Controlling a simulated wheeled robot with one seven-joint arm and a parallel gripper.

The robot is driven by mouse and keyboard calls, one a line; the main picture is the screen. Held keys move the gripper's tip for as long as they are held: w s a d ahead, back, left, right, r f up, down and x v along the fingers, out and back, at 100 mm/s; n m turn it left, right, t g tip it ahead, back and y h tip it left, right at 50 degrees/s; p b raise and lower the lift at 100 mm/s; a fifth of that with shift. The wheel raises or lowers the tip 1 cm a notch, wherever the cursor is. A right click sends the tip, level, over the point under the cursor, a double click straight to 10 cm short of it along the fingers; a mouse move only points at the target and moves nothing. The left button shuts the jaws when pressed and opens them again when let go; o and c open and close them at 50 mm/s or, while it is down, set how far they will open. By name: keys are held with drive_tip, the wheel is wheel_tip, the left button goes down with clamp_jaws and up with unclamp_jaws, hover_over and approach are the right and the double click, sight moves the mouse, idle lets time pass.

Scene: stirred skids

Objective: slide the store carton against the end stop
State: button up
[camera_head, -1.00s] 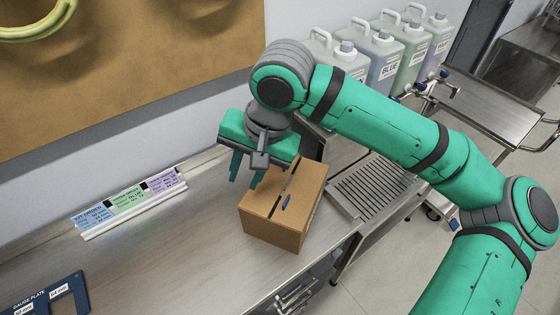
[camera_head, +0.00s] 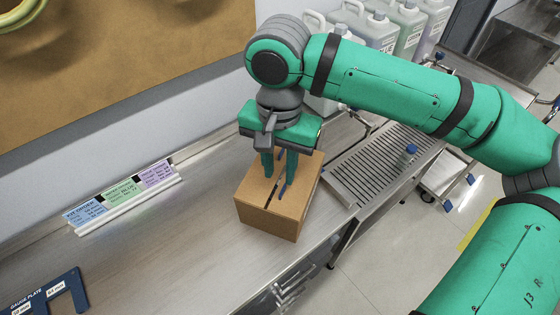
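The brown store carton (camera_head: 262,220) stands on the steel bench, its top marked by a dark lengthwise line and small blue marks. My gripper (camera_head: 279,179) points down over the carton's top. Its two green fingers are apart, with a gap between them and nothing seen held. The fingertips overlap the top face in the picture; I cannot tell whether they touch it. The gripper body hides part of the carton's far edge. I cannot make out a clear end stop.
A rail with coloured label cards (camera_head: 118,200) lies along the wall. A blue gauge plate (camera_head: 48,298) is at the bottom left. A slotted drain grate (camera_head: 372,168) lies right of the carton. Jugs (camera_head: 378,32) stand behind. The bench (camera_head: 165,255) left of the carton is bare.

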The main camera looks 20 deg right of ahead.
sight(280, 196)
wheel_tip(280, 196, down, 9)
idle(0.4)
clamp_jaws()
